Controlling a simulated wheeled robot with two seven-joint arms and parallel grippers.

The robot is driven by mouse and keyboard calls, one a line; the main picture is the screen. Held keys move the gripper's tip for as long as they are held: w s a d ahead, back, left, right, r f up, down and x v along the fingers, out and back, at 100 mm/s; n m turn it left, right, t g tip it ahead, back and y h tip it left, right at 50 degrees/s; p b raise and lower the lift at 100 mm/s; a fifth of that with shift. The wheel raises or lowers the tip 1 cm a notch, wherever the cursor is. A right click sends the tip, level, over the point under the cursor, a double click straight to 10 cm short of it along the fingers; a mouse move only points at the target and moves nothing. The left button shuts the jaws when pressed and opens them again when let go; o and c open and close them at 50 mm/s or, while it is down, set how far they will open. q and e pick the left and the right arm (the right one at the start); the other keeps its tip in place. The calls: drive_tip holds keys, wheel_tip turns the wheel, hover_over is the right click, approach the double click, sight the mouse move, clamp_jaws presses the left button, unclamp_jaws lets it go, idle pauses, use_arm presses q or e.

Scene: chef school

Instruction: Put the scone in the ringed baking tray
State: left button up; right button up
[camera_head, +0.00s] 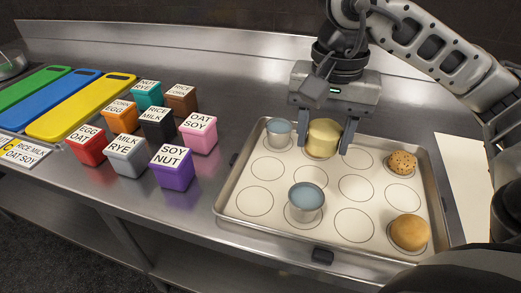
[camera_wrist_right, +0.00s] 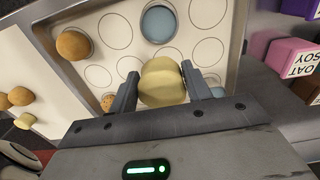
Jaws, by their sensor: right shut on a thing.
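The scone (camera_head: 323,138) is a pale yellow, thick round piece. My right gripper (camera_head: 325,137) is shut on it from both sides, over the back row of the baking tray (camera_head: 229,196). The scone also shows between the fingers in the right wrist view (camera_wrist_right: 162,82). I cannot tell whether its underside touches the tray. The ring beneath it is hidden. The tray has a metal rim and a pale sheet printed with several rings. My left gripper is not in view.
The tray also holds two blue-topped cups (camera_head: 306,200) (camera_head: 279,131), a speckled cookie (camera_head: 402,162) and a brown bun (camera_head: 410,232). Several rings are empty. Labelled boxes (camera_head: 172,167) stand left of the tray, with cutting boards (camera_head: 81,107) farther left. A pale board (camera_head: 462,183) lies to the right.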

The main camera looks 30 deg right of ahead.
drive_tip(key=w+a+f+p, duration=0.1)
drive_tip(key=w+a+f, duration=0.15)
drive_tip(key=w, duration=0.35)
hover_over(267, 170)
drive_tip(key=f, duration=0.3)
drive_tip(key=f+p, duration=0.1)
drive_tip(key=f, duration=0.1)
drive_tip(key=shift+s+f, duration=0.15)
drive_tip(key=shift+s, duration=0.15)
drive_tip(key=shift+w+f, duration=0.2)
drive_tip(key=shift+f, duration=0.1)
drive_tip(key=shift+w+f, duration=0.1)
drive_tip(key=shift+f, duration=1.55)
drive_tip(key=shift+f, duration=0.2)
drive_tip(key=o, duration=1)
drive_tip(key=shift+c, duration=0.2)
drive_tip(key=shift+r, duration=0.1)
